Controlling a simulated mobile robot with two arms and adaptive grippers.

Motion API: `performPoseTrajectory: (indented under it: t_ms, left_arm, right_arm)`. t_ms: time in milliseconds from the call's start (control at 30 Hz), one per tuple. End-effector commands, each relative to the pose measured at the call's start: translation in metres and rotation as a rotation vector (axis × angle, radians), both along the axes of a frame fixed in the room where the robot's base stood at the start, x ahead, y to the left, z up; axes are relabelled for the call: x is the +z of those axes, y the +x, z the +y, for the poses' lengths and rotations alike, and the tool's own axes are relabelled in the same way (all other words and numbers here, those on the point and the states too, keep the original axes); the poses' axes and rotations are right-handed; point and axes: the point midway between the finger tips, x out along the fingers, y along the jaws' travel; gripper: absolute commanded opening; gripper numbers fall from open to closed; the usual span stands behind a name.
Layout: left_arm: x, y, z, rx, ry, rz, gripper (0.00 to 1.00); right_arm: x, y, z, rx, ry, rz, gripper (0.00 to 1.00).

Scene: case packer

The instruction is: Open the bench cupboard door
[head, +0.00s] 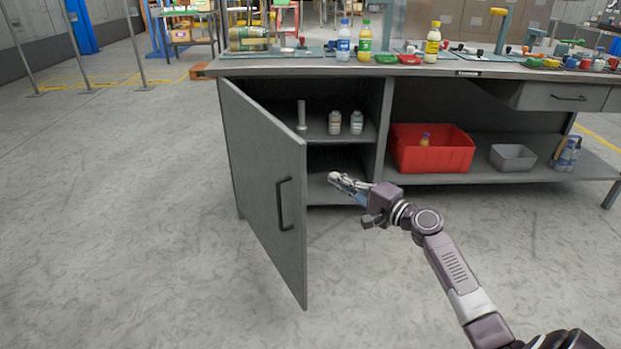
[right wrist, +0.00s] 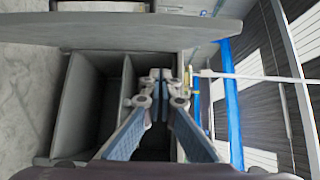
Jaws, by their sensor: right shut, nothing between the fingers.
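The bench cupboard door (head: 265,190) is a grey panel hinged at the left. It stands wide open, swung out toward me, with its dark bar handle (head: 285,204) on the face turned to the left front. The cupboard's shelf (head: 318,131) shows inside, with two small white bottles (head: 345,123) and a pale upright cylinder (head: 301,115) on it. My right gripper (head: 335,178) is shut and empty in front of the cupboard opening, to the right of the door and apart from the handle. In the right wrist view its closed fingers (right wrist: 160,78) show. My left gripper is out of view.
The workbench top (head: 300,68) carries several bottles and small parts. A red crate (head: 431,160) and a grey bin (head: 513,157) stand on the open lower shelf to the right. The floor (head: 120,200) left of the door is clear.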

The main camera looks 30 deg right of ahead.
Motion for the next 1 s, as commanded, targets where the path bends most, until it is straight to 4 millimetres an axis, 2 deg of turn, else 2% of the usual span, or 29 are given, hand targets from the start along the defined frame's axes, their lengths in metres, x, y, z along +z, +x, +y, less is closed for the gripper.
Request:
performPoseTrajectory:
  t_ms: [100, 267, 400, 600, 1000]
  left_arm:
    - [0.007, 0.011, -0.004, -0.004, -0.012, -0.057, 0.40]
    - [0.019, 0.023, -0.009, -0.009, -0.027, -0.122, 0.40]
    - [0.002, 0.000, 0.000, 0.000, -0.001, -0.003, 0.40]
    - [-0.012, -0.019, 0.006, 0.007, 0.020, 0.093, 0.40]
    - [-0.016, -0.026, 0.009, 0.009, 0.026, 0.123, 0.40]
  right_arm:
    - [0.001, 0.025, 0.004, -0.001, -0.001, -0.003, 0.00]
    - [0.001, 0.051, 0.012, 0.000, -0.001, -0.001, 0.00]
    - [0.001, 0.049, 0.033, 0.001, -0.002, 0.001, 0.00]
    - [0.000, 0.050, 0.046, -0.001, -0.001, 0.001, 0.00]
    - [-0.001, 0.050, 0.050, 0.000, -0.001, 0.001, 0.00]
